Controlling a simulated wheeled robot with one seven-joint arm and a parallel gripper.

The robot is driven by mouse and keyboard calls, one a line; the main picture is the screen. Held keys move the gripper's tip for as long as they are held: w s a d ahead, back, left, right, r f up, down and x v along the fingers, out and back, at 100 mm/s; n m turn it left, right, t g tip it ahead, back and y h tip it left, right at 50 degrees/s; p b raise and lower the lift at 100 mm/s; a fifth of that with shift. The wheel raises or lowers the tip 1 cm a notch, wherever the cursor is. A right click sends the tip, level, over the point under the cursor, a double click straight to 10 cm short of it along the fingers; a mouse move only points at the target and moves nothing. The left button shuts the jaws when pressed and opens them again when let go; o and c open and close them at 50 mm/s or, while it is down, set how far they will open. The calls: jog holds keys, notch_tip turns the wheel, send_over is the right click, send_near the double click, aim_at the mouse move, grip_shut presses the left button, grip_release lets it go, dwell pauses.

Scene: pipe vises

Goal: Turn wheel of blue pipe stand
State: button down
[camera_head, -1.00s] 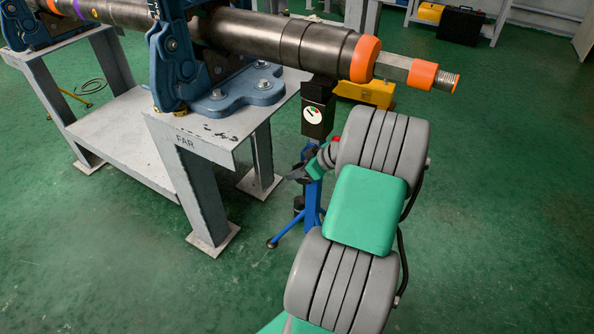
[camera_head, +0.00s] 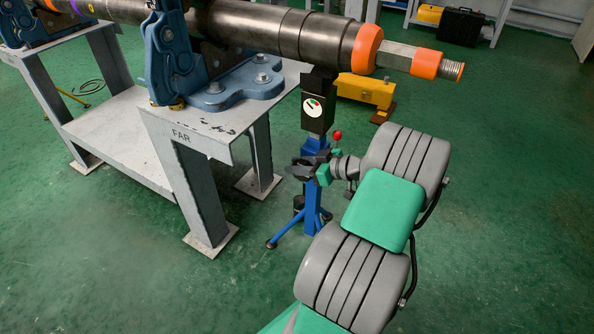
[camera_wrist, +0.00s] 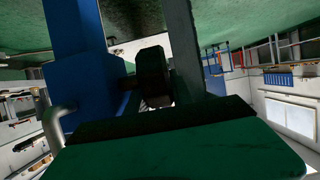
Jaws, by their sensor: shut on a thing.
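The blue pipe stand (camera_head: 312,205) stands on splayed feet under the right end of the dark pipe. Its black head (camera_head: 318,100) carries a round dial. My gripper (camera_head: 301,169) is at the stand's column, level and coming in from the right. In the wrist view, the blue column (camera_wrist: 75,40) is on the left, close by. A dark rounded part, seemingly the wheel (camera_wrist: 152,72), sits at my jaws, which are shut on it. The wheel's full outline is hidden in both views. A red ball knob (camera_head: 338,135) shows just above my wrist.
The dark pipe (camera_head: 265,30) with orange collars lies above the stand. A grey bench (camera_head: 190,125) marked FAR, with a blue vise (camera_head: 235,92), stands close on the left. A yellow box (camera_head: 366,90) is behind. The green floor is open in front and to the right.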

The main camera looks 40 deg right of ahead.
jog(key=shift+s+r+t+y+b, duration=0.1)
jog(key=shift+t+y+b, duration=0.2)
jog(key=shift+t+b, duration=0.45)
jog(key=c, duration=1.4)
grip_release()
jog(key=p+v, duration=0.8)
jog(key=p, duration=0.1)
